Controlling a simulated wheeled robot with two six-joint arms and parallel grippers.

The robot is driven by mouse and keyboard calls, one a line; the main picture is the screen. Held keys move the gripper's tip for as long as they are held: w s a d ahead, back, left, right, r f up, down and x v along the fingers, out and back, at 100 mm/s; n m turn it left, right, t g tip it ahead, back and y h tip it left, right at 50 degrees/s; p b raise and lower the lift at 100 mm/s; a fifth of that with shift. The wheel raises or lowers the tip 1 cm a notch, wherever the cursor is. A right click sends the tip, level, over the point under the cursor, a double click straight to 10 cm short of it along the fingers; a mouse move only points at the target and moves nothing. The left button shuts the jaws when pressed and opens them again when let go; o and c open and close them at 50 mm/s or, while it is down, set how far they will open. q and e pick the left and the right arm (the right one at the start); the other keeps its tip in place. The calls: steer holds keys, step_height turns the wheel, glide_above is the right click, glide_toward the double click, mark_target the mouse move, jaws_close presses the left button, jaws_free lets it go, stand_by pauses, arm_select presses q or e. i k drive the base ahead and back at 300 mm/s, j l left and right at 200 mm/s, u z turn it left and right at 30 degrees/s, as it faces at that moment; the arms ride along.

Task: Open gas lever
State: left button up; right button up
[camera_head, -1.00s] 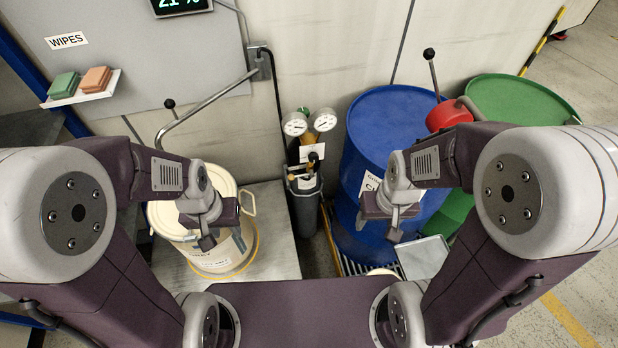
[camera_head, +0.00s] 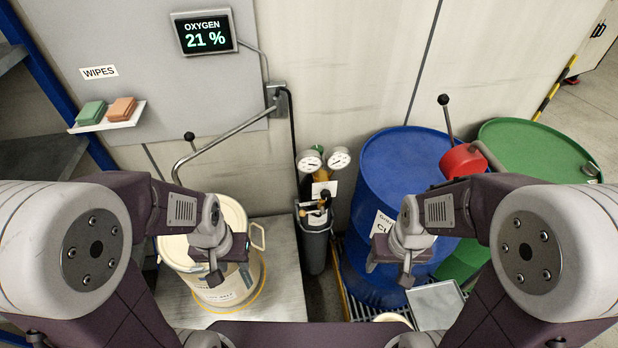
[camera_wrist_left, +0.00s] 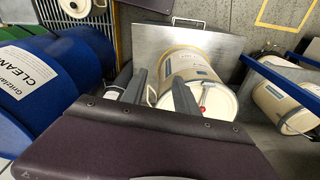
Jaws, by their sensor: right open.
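The gas cylinder's two round white gauges (camera_head: 324,160) show at the middle of the head view, above a dark grey bin-like holder (camera_head: 316,245). A brass and black valve part (camera_head: 318,205) is below the gauges; it is too small to tell its lever's exact position. My left gripper (camera_head: 216,276) is in front of the cream drum, left of the cylinder. In the left wrist view its two dark fingers (camera_wrist_left: 152,98) are apart with nothing held. My right gripper (camera_head: 406,276) is open in front of the blue drum, right of the cylinder. Both are apart from the cylinder.
A cream drum (camera_head: 232,222) stands on a metal plate (camera_head: 285,275) at left. A blue drum (camera_head: 405,160) and green drum (camera_head: 535,150), with a red pump (camera_head: 462,161), stand at right. A bent metal arm (camera_head: 225,138) crosses the wall. The oxygen display (camera_head: 204,32) reads 21 %.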

mark_target(303, 212)
steer(key=k+l+z, duration=0.15)
steer(key=z, duration=0.2)
steer(key=k+l+z, duration=0.15)
steer(key=z, duration=0.2)
steer(key=l+z, duration=0.35)
steer(key=k, duration=0.05)
